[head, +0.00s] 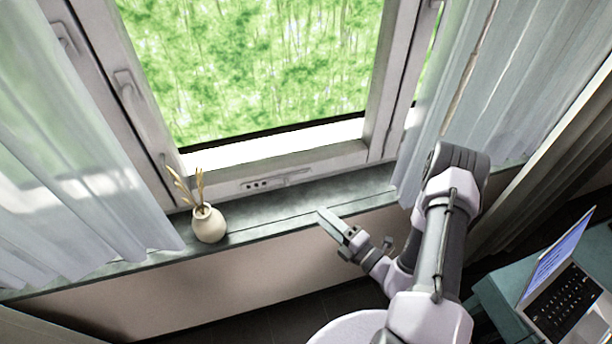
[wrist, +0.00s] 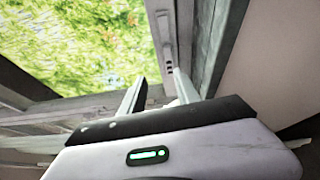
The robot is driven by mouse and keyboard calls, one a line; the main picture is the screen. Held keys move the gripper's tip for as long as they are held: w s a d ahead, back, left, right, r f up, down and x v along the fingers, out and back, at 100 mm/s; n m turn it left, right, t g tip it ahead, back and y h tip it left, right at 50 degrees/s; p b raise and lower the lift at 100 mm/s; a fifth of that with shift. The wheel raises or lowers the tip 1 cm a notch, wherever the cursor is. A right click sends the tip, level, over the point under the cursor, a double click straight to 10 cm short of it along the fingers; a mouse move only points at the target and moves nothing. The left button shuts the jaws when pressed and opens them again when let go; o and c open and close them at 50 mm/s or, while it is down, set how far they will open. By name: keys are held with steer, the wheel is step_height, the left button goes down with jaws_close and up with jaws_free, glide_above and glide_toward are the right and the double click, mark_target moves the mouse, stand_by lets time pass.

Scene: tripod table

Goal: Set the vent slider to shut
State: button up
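The vent slider (head: 290,178) is a small light strip on the white bottom rail of the window frame.
A cream vase (head: 209,224) with dried stems stands on the grey-green sill (head: 285,206), left of the slider. Pale curtains hang at left (head: 75,180) and right (head: 430,130). A laptop (head: 562,300) sits on a teal table at lower right. The sill before the slider is clear.

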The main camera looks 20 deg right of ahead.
steer(key=shift+m+h, duration=0.6)
steer(key=shift+m, duration=0.1)
steer(key=x, duration=0.5)
steer(key=f+b+x, duration=0.1)
steer(key=x, duration=0.5)
steer(key=b+x, duration=0.1)
steer(key=x, duration=0.5)
steer(key=shift+d+f, duration=0.15)
steer(key=shift+d, duration=0.15)
jaws_close()
